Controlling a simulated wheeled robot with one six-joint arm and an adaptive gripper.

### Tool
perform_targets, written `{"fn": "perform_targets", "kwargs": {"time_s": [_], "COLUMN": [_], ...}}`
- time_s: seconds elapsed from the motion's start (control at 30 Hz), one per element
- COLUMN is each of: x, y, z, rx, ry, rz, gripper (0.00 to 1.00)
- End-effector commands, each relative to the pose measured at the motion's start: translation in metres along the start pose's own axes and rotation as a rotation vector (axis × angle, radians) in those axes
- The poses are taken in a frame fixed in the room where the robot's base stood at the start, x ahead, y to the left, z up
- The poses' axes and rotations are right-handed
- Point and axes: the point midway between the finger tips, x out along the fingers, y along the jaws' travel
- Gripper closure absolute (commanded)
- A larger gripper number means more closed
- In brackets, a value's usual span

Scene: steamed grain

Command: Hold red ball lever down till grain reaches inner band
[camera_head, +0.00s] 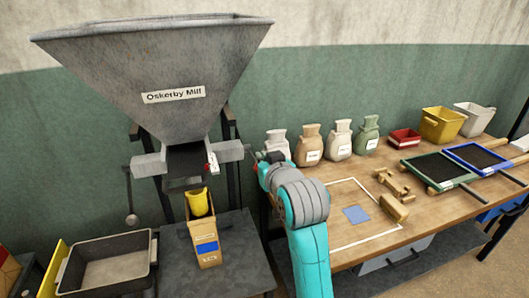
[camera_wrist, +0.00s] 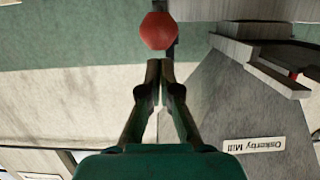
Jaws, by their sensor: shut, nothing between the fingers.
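The red ball (camera_wrist: 159,31) of the lever shows in the wrist view, just beyond the fingertips of my gripper (camera_wrist: 160,70). The gripper is shut and empty; I cannot tell whether its tips touch the ball. In the head view my arm hides the ball and most of the gripper. The grey mill hopper (camera_head: 155,70), labelled Oskerby Mill, stands at the left above its dark outlet (camera_head: 185,160). Under the outlet is a tan container (camera_head: 207,252) with a blue patch and a yellow part (camera_head: 199,202) at its top. The grain level and inner band cannot be made out.
A grey tray (camera_head: 115,273) lies left of the tan container. A dark ball (camera_head: 131,219) hangs on a rod at the hopper's left. The wooden table (camera_head: 340,258) at the right holds several sacks (camera_head: 310,148), framed sieves (camera_head: 440,170), a yellow bin (camera_head: 441,126) and a red tray (camera_head: 404,138).

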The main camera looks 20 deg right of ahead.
Motion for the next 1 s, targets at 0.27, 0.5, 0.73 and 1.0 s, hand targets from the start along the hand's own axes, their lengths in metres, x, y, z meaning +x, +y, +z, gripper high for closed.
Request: {"fn": "perform_targets", "kwargs": {"time_s": [0.27,0.5,0.73,1.0], "x": [0.002,0.001,0.001,0.001], "y": [0.000,0.000,0.000,0.000], "z": [0.007,0.007,0.015,0.039], "rx": [0.000,0.000,0.000,0.000], "ry": [0.001,0.001,0.027,0.141], "rz": [0.000,0.000,0.000,0.000], "gripper": [1.00,1.00,1.00,1.00]}}
